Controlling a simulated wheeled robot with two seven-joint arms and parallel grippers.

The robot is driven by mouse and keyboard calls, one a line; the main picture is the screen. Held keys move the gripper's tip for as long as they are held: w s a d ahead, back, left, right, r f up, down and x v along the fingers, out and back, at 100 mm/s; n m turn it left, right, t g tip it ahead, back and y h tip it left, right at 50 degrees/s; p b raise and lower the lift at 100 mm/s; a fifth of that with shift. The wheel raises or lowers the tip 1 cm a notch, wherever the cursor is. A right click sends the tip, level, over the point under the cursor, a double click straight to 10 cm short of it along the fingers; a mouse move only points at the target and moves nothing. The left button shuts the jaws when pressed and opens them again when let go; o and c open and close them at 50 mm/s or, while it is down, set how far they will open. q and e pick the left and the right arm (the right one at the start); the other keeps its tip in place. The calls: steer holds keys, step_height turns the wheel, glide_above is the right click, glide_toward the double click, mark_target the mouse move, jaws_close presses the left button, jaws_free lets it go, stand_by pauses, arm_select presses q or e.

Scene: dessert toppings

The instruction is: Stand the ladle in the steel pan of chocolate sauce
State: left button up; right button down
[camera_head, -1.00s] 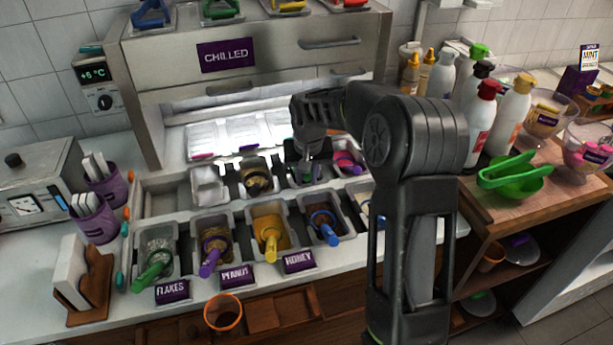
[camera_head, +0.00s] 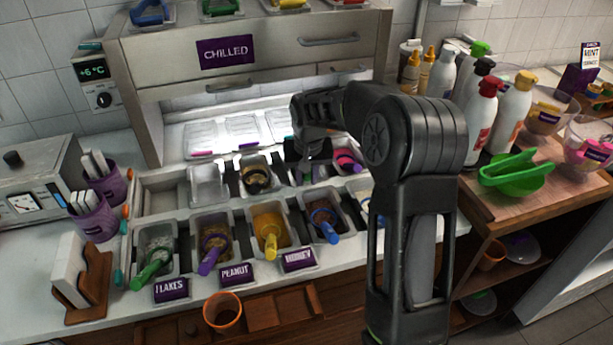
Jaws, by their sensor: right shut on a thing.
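My right gripper (camera_head: 308,152) points down over the back row of pans in the topping counter. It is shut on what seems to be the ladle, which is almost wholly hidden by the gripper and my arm. A dark-looking steel pan (camera_head: 302,177) lies right under the gripper. I cannot tell for sure whether it holds the chocolate sauce, or whether the ladle touches it. My left gripper is not in view.
Beside that pan stand a pan with a black-handled tool (camera_head: 257,176) and one with a pink handle (camera_head: 346,160). An emptier pan (camera_head: 207,185) is further left. Front pans hold green, purple, yellow and blue (camera_head: 327,231) handles. Bottles (camera_head: 481,120) stand right.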

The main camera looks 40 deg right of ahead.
stand_by(0.4)
steer(key=c, duration=1.1)
jaws_free()
steer(key=shift+c, duration=0.2)
steer(key=shift+o, duration=0.5)
steer(key=o, duration=0.3)
steer(key=shift+w+d+p+v, duration=0.15)
steer(key=shift+w+p+v, duration=0.1)
steer(key=shift+p+v, duration=0.9)
steer(key=shift+w+d+p+v, duration=0.1)
steer(key=shift+w+p+v, duration=0.15)
steer(key=shift+p+v, duration=0.9)
steer(key=shift+w+d+p+v, duration=0.2)
steer(key=shift+p+v, duration=0.35)
steer(key=shift+v, duration=1.1)
steer(key=shift+r, duration=0.15)
